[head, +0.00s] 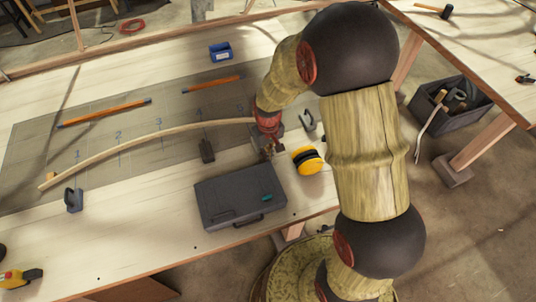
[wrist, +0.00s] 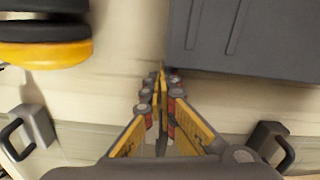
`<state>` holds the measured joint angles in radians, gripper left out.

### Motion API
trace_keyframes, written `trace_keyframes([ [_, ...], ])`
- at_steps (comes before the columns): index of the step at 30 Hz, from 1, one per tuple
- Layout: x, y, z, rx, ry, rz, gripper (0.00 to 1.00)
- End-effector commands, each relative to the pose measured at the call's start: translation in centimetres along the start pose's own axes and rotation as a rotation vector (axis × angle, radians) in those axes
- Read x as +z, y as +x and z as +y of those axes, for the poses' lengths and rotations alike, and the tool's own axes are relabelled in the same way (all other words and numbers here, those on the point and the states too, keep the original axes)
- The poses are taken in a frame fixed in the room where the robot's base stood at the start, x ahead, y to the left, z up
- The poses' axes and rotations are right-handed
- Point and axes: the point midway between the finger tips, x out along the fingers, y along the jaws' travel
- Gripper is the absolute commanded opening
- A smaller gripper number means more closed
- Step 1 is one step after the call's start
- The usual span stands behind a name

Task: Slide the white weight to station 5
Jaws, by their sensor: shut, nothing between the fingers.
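My gripper (head: 272,150) is shut and empty, low over the table between the grey case and a yellow-black roll. In the wrist view its fingers (wrist: 160,78) meet at their tips. No weight looks clearly white. A grey weight with a loop handle (head: 74,200) stands by station 1 at the lath's left end. A dark weight (head: 207,150) stands below station 4; it seems to be the one at right in the wrist view (wrist: 270,145). Another weight (head: 307,120) stands right of my gripper. A bent lath (head: 130,138) runs toward station 5, its right end partly hidden by my gripper.
The grey case (head: 240,196) lies close at the front, and the yellow-black roll (head: 307,160) close at right. The table's left front is mostly clear.

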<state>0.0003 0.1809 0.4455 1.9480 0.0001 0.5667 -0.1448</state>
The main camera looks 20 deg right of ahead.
Motion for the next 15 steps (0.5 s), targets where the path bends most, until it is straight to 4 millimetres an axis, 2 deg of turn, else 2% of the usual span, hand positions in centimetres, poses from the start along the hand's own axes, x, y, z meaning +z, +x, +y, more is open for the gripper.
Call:
trace_keyframes([
  [4,-0.1,0.0,0.0,0.0,0.0,0.0,0.0],
  [7,-0.9,-0.1,0.0,0.0,-0.001,-0.001,0.0],
  [15,-6.7,-0.1,0.0,0.0,-0.001,0.002,0.0],
])
